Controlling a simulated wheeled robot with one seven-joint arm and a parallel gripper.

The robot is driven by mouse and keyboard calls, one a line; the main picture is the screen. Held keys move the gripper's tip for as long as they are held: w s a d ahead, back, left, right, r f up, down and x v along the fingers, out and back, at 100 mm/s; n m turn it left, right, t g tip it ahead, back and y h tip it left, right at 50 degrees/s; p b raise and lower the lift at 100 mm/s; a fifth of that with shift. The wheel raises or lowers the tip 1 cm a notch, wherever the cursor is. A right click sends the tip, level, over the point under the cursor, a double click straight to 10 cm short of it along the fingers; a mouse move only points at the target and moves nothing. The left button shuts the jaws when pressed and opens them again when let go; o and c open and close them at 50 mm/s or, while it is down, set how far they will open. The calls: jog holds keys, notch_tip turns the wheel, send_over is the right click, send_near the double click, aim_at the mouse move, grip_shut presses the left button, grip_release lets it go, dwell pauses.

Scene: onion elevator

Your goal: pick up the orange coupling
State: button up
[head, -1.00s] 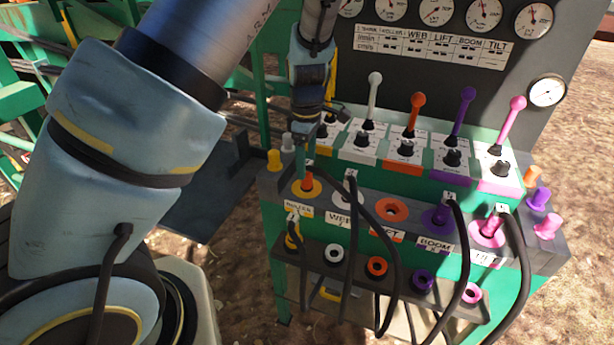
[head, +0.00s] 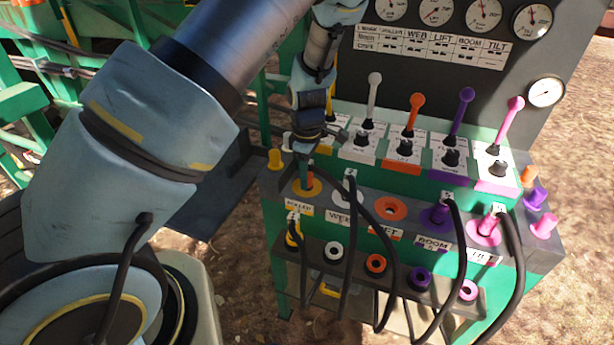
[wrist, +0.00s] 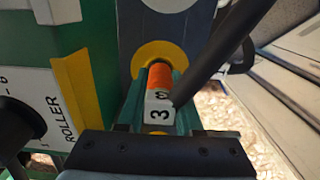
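The orange coupling (head: 310,178) stands in the yellow-ringed ROLLER socket (head: 296,186) on the upper row of the panel. In the wrist view the orange coupling (wrist: 159,78) carries a white block marked 3 (wrist: 159,106), and a black hose leaves it to the upper right. My gripper (head: 308,157) is just above the coupling in the head view. In the wrist view its green fingers (wrist: 160,108) stand on either side of the coupling, apart from each other. They look open, though close contact is hard to judge. The fingertips are partly hidden in the head view.
Black hoses (head: 349,245) hang in front of the panel, one from this coupling. Coloured levers (head: 413,118) rise behind. A yellow cap (head: 275,160) stands at the left edge.

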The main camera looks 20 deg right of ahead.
grip_shut()
dwell(0.4)
notch_tip(320, 180, up, 10)
jog(key=shift+r+b, duration=0.1)
jog(key=shift+b, duration=0.65)
